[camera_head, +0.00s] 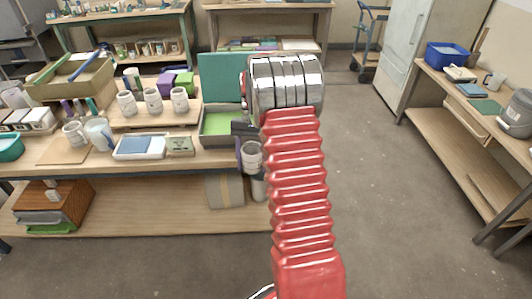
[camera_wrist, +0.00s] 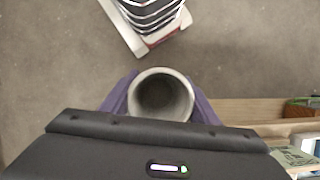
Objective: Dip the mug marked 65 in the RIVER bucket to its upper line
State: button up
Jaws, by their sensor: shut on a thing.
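My gripper (camera_wrist: 160,100) is shut on a pale grey mug (camera_wrist: 162,76), with a purple finger on each side of it in the wrist view. The wrist view looks onto the mug's round open mouth. In the head view the held mug (camera_head: 252,158) is at the front edge of the left workbench, beside my red arm. Its number is not readable. A blue bucket (camera_head: 447,57) stands on the right bench, with a grey bucket (camera_head: 519,112) nearer on it. A teal bucket (camera_head: 8,149) sits at the far left. I cannot read RIVER on any bucket.
The left workbench (camera_head: 215,158) carries several pale mugs (camera_head: 153,100), a tray (camera_head: 140,147) with a blue pad, and a dark box with green inside (camera_head: 222,125). Clear floor (camera_head: 375,150) lies between it and the right bench (camera_head: 445,98). A hand truck (camera_head: 370,40) stands behind.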

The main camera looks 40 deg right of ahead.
jog(key=w+a+f+n+h, duration=0.1)
jog(key=a+f+n, duration=0.3)
jog(key=a, duration=0.7)
jog(key=w+a+f+n+g+h, duration=0.1)
jog(key=a+f+n, duration=0.3)
jog(key=a+f, duration=0.3)
jog(key=a, duration=0.5)
jog(key=shift+a+f+h, duration=0.2)
jog(key=shift+a+h, duration=0.1)
jog(key=shift+h, duration=0.1)
